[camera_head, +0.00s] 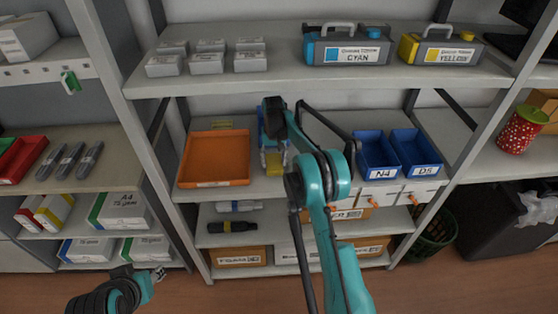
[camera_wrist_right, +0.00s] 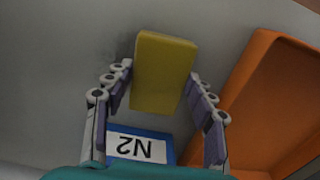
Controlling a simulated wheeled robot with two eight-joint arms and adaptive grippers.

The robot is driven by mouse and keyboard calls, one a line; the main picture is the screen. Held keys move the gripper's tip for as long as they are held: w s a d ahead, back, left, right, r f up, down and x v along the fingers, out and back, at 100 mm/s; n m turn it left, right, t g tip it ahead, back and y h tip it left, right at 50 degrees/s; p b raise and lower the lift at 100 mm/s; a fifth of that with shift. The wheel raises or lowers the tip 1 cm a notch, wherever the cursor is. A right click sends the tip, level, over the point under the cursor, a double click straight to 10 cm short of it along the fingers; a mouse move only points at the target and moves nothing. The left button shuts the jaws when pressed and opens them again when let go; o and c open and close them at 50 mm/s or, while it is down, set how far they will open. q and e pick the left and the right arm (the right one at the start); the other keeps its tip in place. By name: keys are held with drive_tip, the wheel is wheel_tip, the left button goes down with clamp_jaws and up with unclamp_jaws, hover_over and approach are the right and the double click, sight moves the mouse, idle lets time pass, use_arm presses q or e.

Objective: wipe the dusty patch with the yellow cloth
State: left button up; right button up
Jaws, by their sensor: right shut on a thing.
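The yellow cloth (camera_head: 273,162) looks like a thick folded block on the middle shelf, right of the orange tray. In the right wrist view the cloth (camera_wrist_right: 163,75) is between the fingers of my right gripper (camera_wrist_right: 160,105), which is shut on it. In the head view my right gripper (camera_head: 273,145) is partly hidden by its own arm. A faint darker area on the grey surface (camera_wrist_right: 122,48) beside the cloth may be the dusty patch; its edges are unclear. My left gripper (camera_head: 157,274) is low at the left, away from the shelf, its fingers too small to read.
The orange tray (camera_head: 214,160) stands close left of the cloth. Blue bins N4 (camera_head: 376,155) and D5 (camera_head: 416,153) stand to the right. The upper shelf (camera_head: 290,50) carries cartridges and boxes.

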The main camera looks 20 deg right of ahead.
sight(279, 157)
drive_tip(key=shift+w+a, duration=0.25)
drive_tip(key=shift+a, duration=0.55)
drive_tip(key=shift+w+a, duration=0.2)
drive_tip(key=shift+a, duration=0.55)
drive_tip(key=shift+w+a, duration=0.25)
drive_tip(key=shift+a, duration=0.55)
drive_tip(key=shift+w+d+r+p, duration=0.1)
drive_tip(key=shift+w+d+p, duration=0.05)
drive_tip(key=shift+w+p, duration=0.3)
drive_tip(key=shift+w+d, duration=0.25)
drive_tip(key=shift+w, duration=0.65)
drive_tip(key=shift+s+d, duration=0.25)
drive_tip(key=shift+d, duration=0.75)
drive_tip(key=shift+s+d, duration=0.25)
drive_tip(key=shift+d, duration=0.55)
drive_tip(key=shift+s+d, duration=0.2)
drive_tip(key=shift+d, duration=0.6)
drive_tip(key=shift+s+d, duration=0.25)
drive_tip(key=shift+d, duration=0.55)
drive_tip(key=shift+s+d+f, duration=0.1)
drive_tip(key=shift+s+d, duration=0.2)
drive_tip(key=shift+d, duration=0.5)
drive_tip(key=shift+s+d+f, duration=0.1)
drive_tip(key=shift+s+d, duration=0.15)
drive_tip(key=shift+d, duration=0.55)
drive_tip(key=shift+s+d, duration=0.25)
drive_tip(key=shift+d, duration=0.6)
drive_tip(key=shift+s+d, duration=0.2)
drive_tip(key=shift+d, duration=0.65)
drive_tip(key=shift+r, duration=0.2)
